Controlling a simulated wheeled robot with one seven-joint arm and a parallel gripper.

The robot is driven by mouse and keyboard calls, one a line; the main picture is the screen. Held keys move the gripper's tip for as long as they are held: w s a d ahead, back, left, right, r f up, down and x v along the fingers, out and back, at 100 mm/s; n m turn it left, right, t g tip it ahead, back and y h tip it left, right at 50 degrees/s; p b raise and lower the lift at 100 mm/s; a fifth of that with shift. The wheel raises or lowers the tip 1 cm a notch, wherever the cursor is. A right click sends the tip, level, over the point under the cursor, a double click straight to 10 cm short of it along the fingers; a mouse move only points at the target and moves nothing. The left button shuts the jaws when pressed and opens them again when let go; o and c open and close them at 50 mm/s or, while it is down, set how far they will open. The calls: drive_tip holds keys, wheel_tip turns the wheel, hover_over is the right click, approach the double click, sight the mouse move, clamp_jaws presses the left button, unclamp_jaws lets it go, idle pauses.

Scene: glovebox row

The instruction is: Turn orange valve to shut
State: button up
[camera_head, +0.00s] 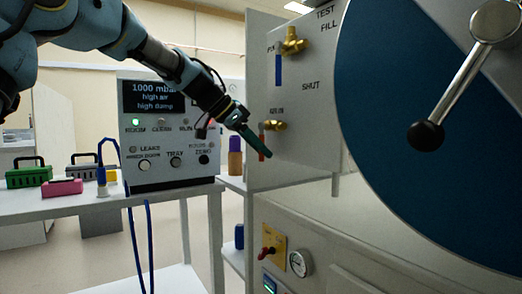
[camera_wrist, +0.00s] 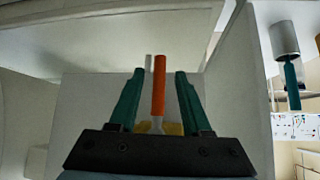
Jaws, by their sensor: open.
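The orange valve handle (camera_wrist: 158,85) stands between the two green fingers of my gripper (camera_wrist: 160,76) in the wrist view. Gaps show on both sides of it, so the fingers are apart and around it, not closed on it. Its brass-coloured base is partly visible between the fingers, near the palm. In the head view my gripper (camera_head: 258,144) is at the lower brass valve (camera_head: 275,125) on the pale panel. A finger covers much of the handle there, and only bits of orange-red show, pointing down.
Above is another brass valve (camera_head: 293,43) with a blue handle (camera_head: 278,70). A large round blue door (camera_head: 420,140) with a lever (camera_head: 460,85) is at right. A control box (camera_head: 165,125) stands on a table at left. A gauge (camera_head: 300,263) and red-knobbed valve (camera_head: 268,251) are below.

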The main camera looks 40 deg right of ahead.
drive_tip(key=v, duration=1)
drive_tip(key=shift+r, duration=0.1)
idle(0.4)
drive_tip(key=w+a+f+n+t+y, duration=0.25)
drive_tip(key=a+f+n, duration=0.25)
drive_tip(key=a+f, duration=0.4)
drive_tip(key=w+a+f+n+t+y, duration=0.15)
drive_tip(key=w+a+f+n, duration=0.3)
drive_tip(key=a+f, duration=0.45)
drive_tip(key=s+a+f+n+y, duration=0.2)
drive_tip(key=s+a+f+n, duration=0.5)
drive_tip(key=a, duration=0.5)
drive_tip(key=s+a+f+n+y, duration=0.2)
drive_tip(key=s+a+f+n, duration=0.15)
drive_tip(key=a+f, duration=0.65)
wheel_tip(320, 180, up, 21)
drive_tip(key=s+a+p, duration=0.1)
drive_tip(key=p, duration=2)
drive_tip(key=shift+a+y, duration=0.3)
drive_tip(key=shift+a, duration=0.1)
